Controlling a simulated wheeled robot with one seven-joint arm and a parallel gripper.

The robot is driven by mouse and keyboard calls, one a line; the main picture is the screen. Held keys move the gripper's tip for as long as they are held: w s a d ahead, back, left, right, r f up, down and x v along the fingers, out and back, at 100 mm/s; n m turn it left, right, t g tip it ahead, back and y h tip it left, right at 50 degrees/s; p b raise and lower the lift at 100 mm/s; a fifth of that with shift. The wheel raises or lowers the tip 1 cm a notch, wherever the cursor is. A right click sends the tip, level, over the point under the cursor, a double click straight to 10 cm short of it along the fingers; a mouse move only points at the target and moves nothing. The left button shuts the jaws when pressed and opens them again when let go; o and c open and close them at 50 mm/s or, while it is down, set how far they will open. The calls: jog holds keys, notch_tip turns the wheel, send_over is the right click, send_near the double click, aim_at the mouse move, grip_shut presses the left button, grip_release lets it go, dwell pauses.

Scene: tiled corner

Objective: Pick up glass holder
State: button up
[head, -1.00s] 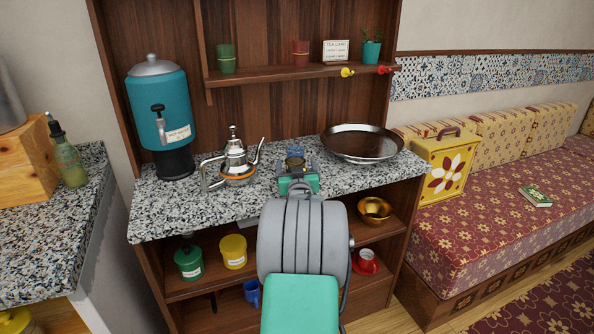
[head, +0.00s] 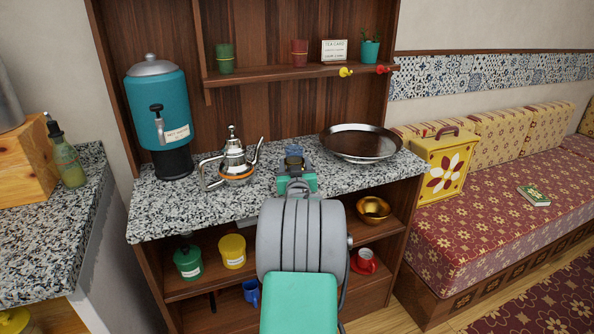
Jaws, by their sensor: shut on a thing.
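My gripper (head: 294,161) is over the granite counter (head: 345,180), between the silver teapot and the round tray, seen from behind and above. It is shut on a small bluish thing (head: 294,150), which shows just beyond and between the fingers. This seems to be the glass holder. My own wrist hides most of it, so I cannot tell whether it touches the counter.
A silver teapot (head: 235,163) stands close left of my gripper, with a teal dispenser (head: 160,100) farther left. A round metal tray (head: 360,142) lies close right. A shelf (head: 270,77) with cups is above. A yellow box (head: 443,165) stands at right.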

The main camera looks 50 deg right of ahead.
jog(key=shift+c, duration=0.8)
jog(key=shift+r, duration=0.1)
